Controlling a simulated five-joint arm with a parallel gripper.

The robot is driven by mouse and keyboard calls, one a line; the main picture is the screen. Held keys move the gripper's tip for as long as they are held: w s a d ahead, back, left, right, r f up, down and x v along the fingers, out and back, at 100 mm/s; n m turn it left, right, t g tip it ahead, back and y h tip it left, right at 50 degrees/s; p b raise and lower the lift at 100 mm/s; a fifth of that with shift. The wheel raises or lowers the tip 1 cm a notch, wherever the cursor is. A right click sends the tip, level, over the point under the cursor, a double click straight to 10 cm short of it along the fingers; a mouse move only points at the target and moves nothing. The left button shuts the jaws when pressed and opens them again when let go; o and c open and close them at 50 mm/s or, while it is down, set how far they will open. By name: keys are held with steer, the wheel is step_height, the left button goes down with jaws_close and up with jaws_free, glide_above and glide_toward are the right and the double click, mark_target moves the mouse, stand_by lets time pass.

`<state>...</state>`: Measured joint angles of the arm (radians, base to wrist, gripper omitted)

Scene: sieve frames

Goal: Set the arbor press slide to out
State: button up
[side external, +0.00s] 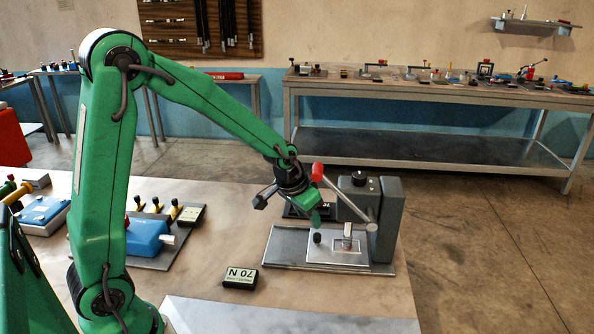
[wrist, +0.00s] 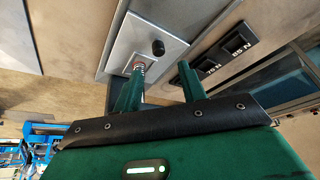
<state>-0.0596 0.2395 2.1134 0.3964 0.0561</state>
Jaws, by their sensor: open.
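The arbor press (side external: 388,215) stands at the right of the near bench, with a grey column and a lever with a red grip (side external: 317,172). Its pale slide plate (side external: 337,257) lies on the grey base under the press and bears a black knob (side external: 317,238). A small silver piece (side external: 348,231) stands on the plate. In the wrist view the slide plate (wrist: 135,40) and its knob (wrist: 158,47) lie beyond the fingertips. My gripper (side external: 314,212) is open and empty above the left part of the press; its fingers (wrist: 158,82) also show in the wrist view.
A dark block marked 70 N (side external: 240,278) lies in front of the press. Dark blocks marked 75 N (wrist: 208,68) and 85 N (wrist: 236,44) lie beside the press. A blue fixture (side external: 147,238) stands to the left. Bare bench (side external: 215,215) lies between.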

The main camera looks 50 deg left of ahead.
mark_target(317, 235)
steer(key=shift+f, duration=0.1)
steer(key=shift+x, duration=3.8)
jaws_close()
